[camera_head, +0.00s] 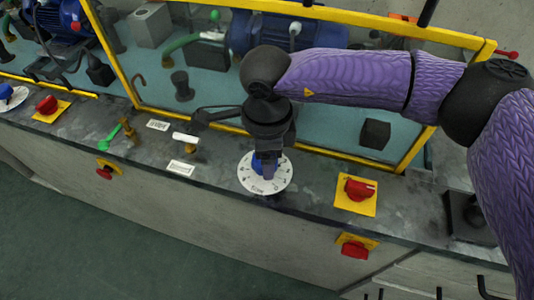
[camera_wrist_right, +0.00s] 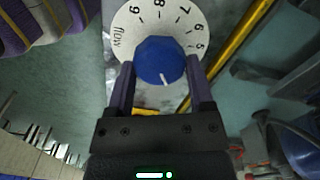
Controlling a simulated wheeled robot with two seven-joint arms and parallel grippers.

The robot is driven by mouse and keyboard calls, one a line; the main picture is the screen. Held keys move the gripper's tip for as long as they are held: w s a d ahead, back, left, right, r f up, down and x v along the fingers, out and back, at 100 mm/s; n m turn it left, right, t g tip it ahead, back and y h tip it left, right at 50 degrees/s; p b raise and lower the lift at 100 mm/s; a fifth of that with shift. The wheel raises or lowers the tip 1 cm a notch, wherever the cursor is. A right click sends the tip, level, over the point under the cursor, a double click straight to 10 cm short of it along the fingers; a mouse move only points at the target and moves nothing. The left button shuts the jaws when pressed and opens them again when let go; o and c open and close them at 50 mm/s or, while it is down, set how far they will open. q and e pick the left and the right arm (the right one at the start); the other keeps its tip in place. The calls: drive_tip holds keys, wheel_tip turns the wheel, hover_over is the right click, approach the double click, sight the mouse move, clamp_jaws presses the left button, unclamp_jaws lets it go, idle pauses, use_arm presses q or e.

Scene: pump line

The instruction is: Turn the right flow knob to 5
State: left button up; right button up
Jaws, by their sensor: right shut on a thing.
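The blue flow knob (camera_head: 257,165) sits on a round white dial (camera_head: 248,181) on the dark bench ledge. My right gripper (camera_head: 267,168) reaches down over it and partly hides it in the head view. In the right wrist view my right gripper's fingers (camera_wrist_right: 159,68) are on either side of the blue knob (camera_wrist_right: 158,60) and grip it. The knob's white line points toward the bottom of that view, between the fingers. Dial numbers around 5 to 8 and the word "flow" show; the dial's near side is hidden. My left gripper is not in view.
A red switch on a yellow plate (camera_head: 356,194) is right of the dial, with another red switch (camera_head: 355,249) below on the front face. A white-handled valve (camera_head: 186,138) and green-handled valve (camera_head: 110,137) stand left. A yellow-framed guard (camera_head: 330,157) runs close behind.

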drive_tip(key=shift+w+n, duration=0.1)
drive_tip(key=shift+n, duration=0.9)
drive_tip(key=n+b, duration=0.1)
drive_tip(key=n, duration=0.1)
drive_tip(key=shift+n, duration=0.3)
drive_tip(key=n+b, duration=0.2)
drive_tip(key=n, duration=0.3)
drive_tip(key=shift+w+a+b, duration=0.1)
drive_tip(key=shift+b, duration=0.25)
drive_tip(key=n+b, duration=0.1)
drive_tip(key=n, duration=0.1)
drive_tip(key=shift+n, duration=0.3)
drive_tip(key=shift+n+b, duration=0.3)
drive_tip(key=shift+n, duration=0.6)
